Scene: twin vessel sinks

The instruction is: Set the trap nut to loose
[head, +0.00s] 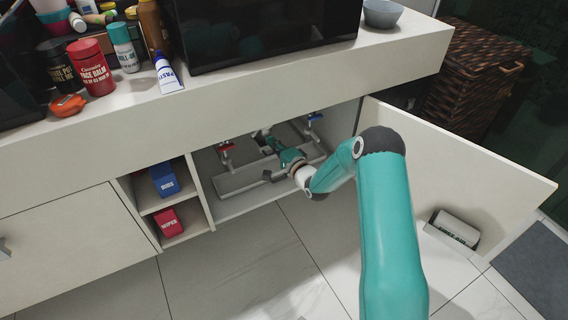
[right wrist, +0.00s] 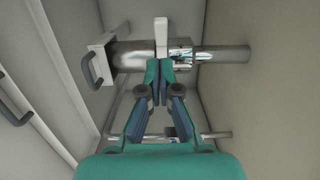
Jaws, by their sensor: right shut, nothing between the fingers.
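Under the counter, inside the open cabinet, my right gripper (head: 272,143) reaches in at the pipework. In the right wrist view my right gripper (right wrist: 160,66) is shut, with its fingertips together and nothing between them. The fingertips are at a horizontal metal pipe (right wrist: 222,55); I cannot tell whether they touch it. A pale upright tab (right wrist: 160,30) stands just beyond the fingertips, on the pipe. It seems to belong to the trap nut, but its setting cannot be read. The fingers hide part of the pipe. My left gripper is not in view.
A red-handled valve (head: 225,148) and a blue-handled valve (head: 314,117) flank the arm inside the cabinet. The open cabinet door (head: 460,165) stands to the right. Side shelves hold a blue box (head: 164,180) and a red box (head: 168,223). The tiled floor in front is clear.

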